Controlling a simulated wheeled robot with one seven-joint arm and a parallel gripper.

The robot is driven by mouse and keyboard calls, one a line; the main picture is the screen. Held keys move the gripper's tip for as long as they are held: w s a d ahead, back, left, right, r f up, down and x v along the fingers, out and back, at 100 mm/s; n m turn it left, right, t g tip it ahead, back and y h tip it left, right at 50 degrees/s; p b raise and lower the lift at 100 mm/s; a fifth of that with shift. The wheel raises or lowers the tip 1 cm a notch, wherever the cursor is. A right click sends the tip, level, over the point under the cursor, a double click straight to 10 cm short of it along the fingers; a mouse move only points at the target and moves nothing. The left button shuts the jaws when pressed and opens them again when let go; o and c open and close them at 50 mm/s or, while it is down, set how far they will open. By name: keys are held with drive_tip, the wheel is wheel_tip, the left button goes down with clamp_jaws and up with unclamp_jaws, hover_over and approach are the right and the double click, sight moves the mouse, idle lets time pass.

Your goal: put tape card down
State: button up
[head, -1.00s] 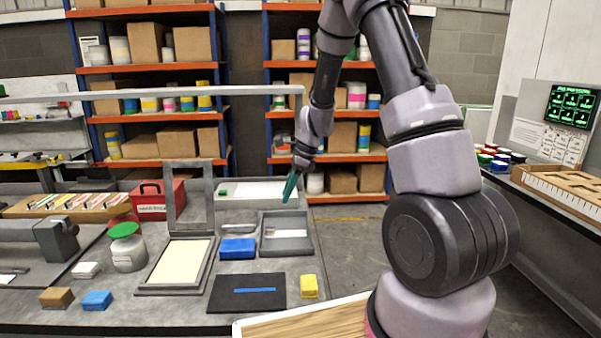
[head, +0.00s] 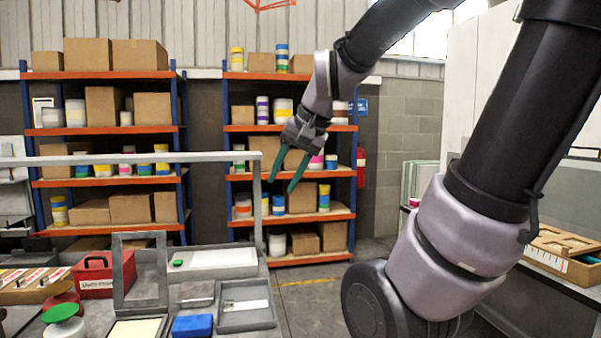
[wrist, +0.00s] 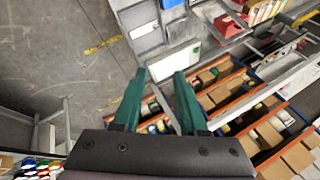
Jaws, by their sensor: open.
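My gripper (head: 283,185) is open and empty, its two green fingers spread in the air above and beyond the bench in the head view. The fingers also show apart in the wrist view (wrist: 160,80), with nothing between them. A small pale card (head: 248,306) lies flat inside a grey tray (head: 273,321) on the bench; I cannot tell for sure whether it is the tape card. My gripper is well clear of it.
A white board with a green piece (head: 215,259) lies behind the tray. A blue block (head: 192,326), red box (head: 96,284) and upright grey frame (head: 163,272) stand nearby. Stocked shelves (head: 237,130) are behind. Open floor (head: 318,300) lies right of the bench.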

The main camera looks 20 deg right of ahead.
drive_tip(key=s+n, duration=0.1)
drive_tip(key=s+d+r+t, duration=0.1)
drive_tip(key=s, duration=0.1)
drive_tip(key=s+n, duration=0.1)
drive_tip(key=s, duration=0.1)
drive_tip(key=shift+s+d+r+n+h, duration=0.2)
drive_tip(key=shift+r+n+h, duration=0.1)
drive_tip(key=shift+h, duration=0.1)
drive_tip(key=shift+w, duration=0.1)
idle(0.8)
